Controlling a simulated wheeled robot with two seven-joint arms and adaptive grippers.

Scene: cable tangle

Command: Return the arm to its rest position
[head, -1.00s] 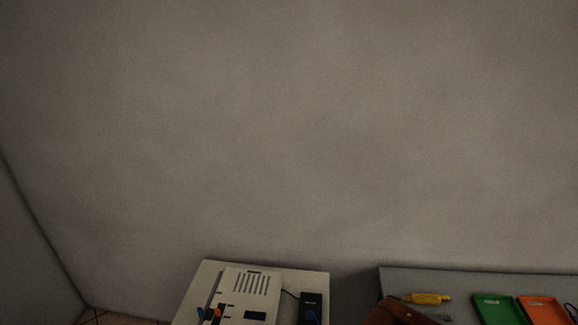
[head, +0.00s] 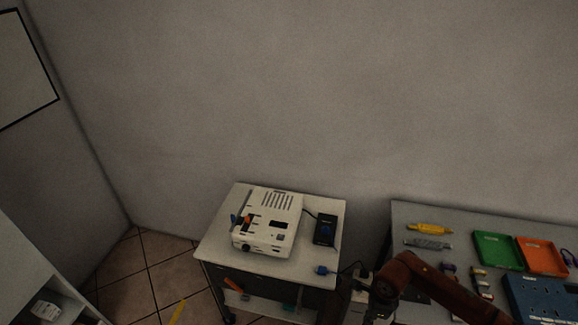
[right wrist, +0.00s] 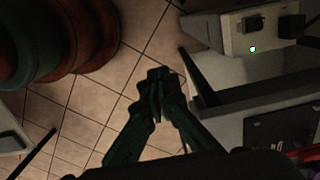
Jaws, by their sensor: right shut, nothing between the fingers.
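My right arm comes in from the lower right in the head view, reddish brown. My right gripper (head: 378,290) hangs at its end in front of the gap between the small cart and the bench. In the right wrist view the right gripper (right wrist: 160,88) shows dark green fingers that meet at their tips over the tiled floor. It is shut with nothing between the fingers. My left gripper is not in view.
A white cart (head: 215,245) carries a white device (head: 268,222) and a black box (head: 325,230) with a cable. A grey bench (head: 410,218) at right holds a green tray (head: 497,250), an orange tray (head: 541,256) and a blue panel (head: 540,298). Tiled floor (head: 150,265) is open at left.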

